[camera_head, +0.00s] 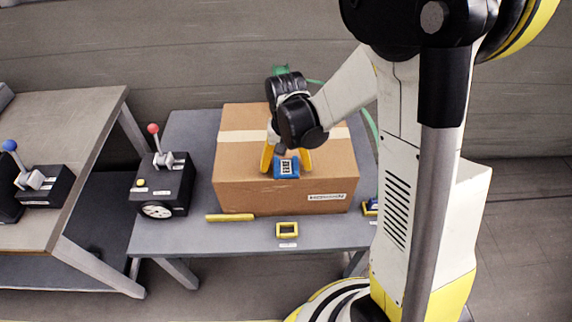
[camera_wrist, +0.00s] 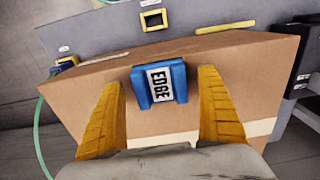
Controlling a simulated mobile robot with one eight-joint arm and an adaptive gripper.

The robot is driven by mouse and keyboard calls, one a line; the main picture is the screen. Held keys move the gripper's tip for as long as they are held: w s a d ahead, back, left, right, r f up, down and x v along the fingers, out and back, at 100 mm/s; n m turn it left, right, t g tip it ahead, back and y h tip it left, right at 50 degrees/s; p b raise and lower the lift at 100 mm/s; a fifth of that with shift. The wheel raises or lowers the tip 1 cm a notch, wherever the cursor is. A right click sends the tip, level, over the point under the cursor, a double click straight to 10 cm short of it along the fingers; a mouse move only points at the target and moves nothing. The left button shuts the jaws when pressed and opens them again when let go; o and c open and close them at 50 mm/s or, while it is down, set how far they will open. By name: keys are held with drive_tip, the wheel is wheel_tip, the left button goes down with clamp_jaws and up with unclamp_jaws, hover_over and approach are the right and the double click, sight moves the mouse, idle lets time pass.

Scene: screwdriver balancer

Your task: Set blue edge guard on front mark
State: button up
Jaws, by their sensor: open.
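The blue edge guard (camera_head: 286,167) sits on the front top edge of the cardboard box, near the middle. It carries a white label reading EDGE in the wrist view (camera_wrist: 160,84). My gripper (camera_head: 286,160) is open above the box, its yellow fingers on either side of the guard. In the wrist view my gripper (camera_wrist: 163,100) shows a gap between each finger and the guard. A yellow square frame mark (camera_head: 287,230) lies on the table in front of the box, with a small white label by it. It also shows in the wrist view (camera_wrist: 153,20).
The cardboard box (camera_head: 240,185) stands on the grey table (camera_head: 330,234). A yellow bar (camera_head: 230,217) lies at its front left. A second yellow frame (camera_head: 370,207) is at the right. A black lever box (camera_head: 162,186) stands at the left.

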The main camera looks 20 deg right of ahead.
wheel_tip(320, 180, up, 12)
idle(0.6)
